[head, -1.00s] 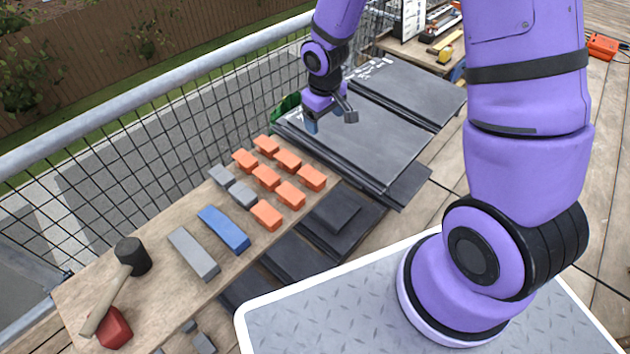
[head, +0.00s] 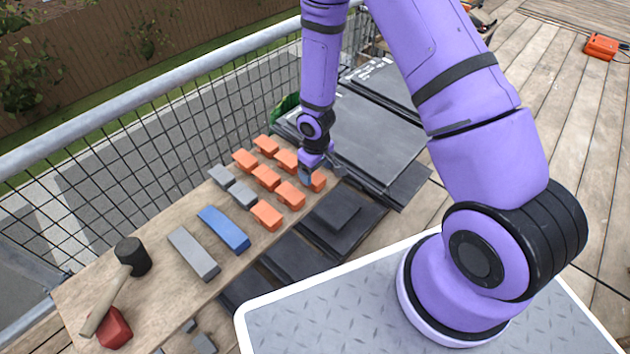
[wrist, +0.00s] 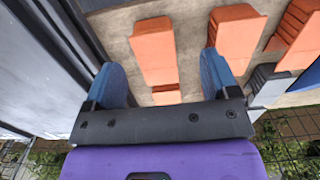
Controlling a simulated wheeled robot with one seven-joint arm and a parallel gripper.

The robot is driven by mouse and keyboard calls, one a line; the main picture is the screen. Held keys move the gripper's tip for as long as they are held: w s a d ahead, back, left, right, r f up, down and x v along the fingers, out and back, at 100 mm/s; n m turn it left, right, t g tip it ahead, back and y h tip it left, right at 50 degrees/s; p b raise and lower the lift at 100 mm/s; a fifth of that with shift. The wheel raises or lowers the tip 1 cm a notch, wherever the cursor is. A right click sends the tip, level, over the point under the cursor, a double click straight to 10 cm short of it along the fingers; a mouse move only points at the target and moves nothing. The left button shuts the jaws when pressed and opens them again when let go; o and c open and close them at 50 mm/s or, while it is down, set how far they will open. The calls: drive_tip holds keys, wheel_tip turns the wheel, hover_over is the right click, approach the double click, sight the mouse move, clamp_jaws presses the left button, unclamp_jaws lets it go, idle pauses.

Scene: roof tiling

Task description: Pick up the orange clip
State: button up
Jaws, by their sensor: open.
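Several orange clips lie in rows on a wooden plank. My gripper (head: 322,176) is open above the clip at the right end of the rows, and this orange clip (head: 319,184) is partly hidden by it in the head view. In the wrist view, an orange clip (wrist: 153,45) shows ahead of the gap between the blue fingertips of my gripper (wrist: 163,66), with nothing held. Another orange clip (wrist: 237,32) lies to the right, beyond the right finger. Other orange clips (head: 265,215) lie nearer in the head view.
Grey blocks (head: 243,194), a blue bar (head: 224,230), a long grey bar (head: 193,253) and a mallet (head: 131,257) share the plank (head: 150,305). Dark tiles (head: 375,135) are stacked close to the gripper. A mesh railing (head: 190,120) runs along the far side.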

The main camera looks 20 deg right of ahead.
sight(317, 178)
drive_tip(key=shift+w+d+f, duration=0.1)
drive_tip(key=shift+d+f, duration=0.1)
drive_tip(key=shift+f, duration=1.2)
drive_tip(key=shift+w+d+f, duration=0.1)
drive_tip(key=shift+d+f, duration=0.05)
drive_tip(key=shift+f, duration=1.25)
drive_tip(key=c, duration=1.2)
drive_tip(key=shift+r, duration=0.2)
